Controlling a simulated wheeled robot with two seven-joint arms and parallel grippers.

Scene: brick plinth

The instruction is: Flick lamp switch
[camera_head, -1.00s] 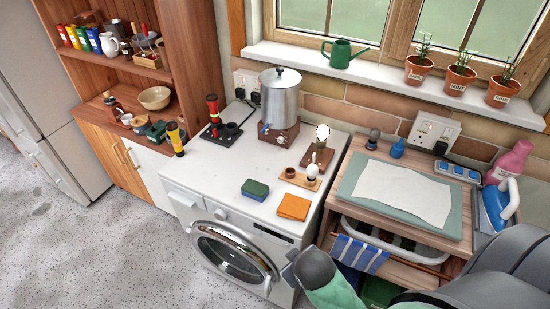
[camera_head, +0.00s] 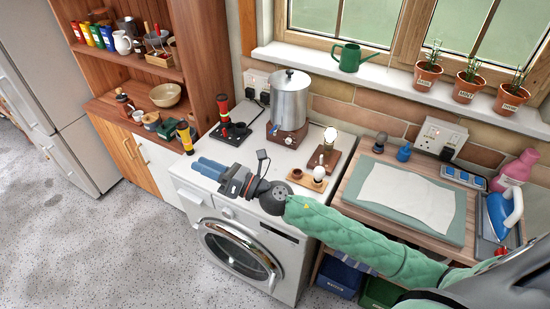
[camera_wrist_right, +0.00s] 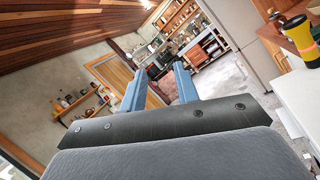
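The lamp (camera_head: 328,146), a small wooden-based one with a pale round bulb, stands on the white worktop near its right end. Its switch is too small to make out. In front of it, a wooden board (camera_head: 312,185) holds a white bulb and a small brown cup. My right gripper (camera_head: 198,166) reaches left over the front of the worktop, left of the lamp and apart from it. Its blue fingers also show in the right wrist view (camera_wrist_right: 158,72), spread with nothing between them. My left gripper is out of view.
A metal urn (camera_head: 290,100) stands left of the lamp, with a red-and-black torch (camera_head: 224,115) beyond. A double wall socket (camera_head: 440,136) is at right.

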